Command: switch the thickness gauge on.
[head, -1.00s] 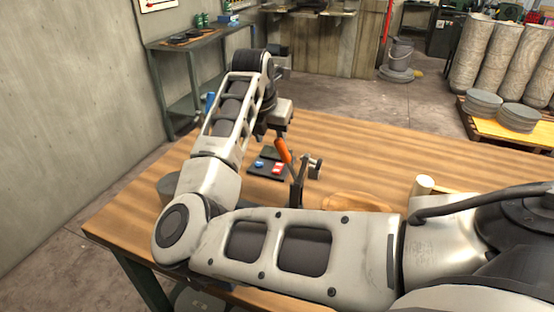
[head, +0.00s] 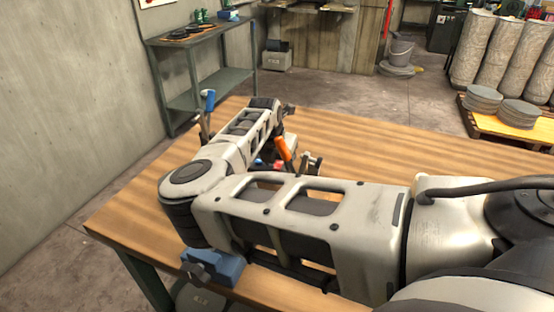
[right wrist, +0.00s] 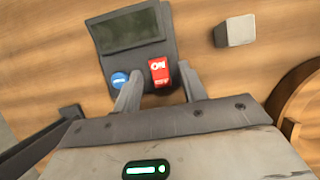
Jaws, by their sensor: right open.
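The thickness gauge (right wrist: 112,62) lies on the wooden table in the right wrist view, with a dark display (right wrist: 125,30) at its far end. Below the display are a blue button (right wrist: 120,79) at left and a red switch (right wrist: 159,71) marked ON. My right gripper (right wrist: 159,68) is open and empty. Its two fingers are over the gauge's near part, one on each side of the red switch; I cannot tell if they touch it. In the head view my arm hides most of the gauge and the gripper's fingertips. My left gripper is not in view.
An orange-handled clamp (head: 283,149) stands close beside my right forearm. A blue-handled tool (head: 208,100) stands at the table's left. A blue clamp (head: 215,266) is at the front edge. A small grey block (right wrist: 235,30) lies right of the gauge. The table's far right is clear.

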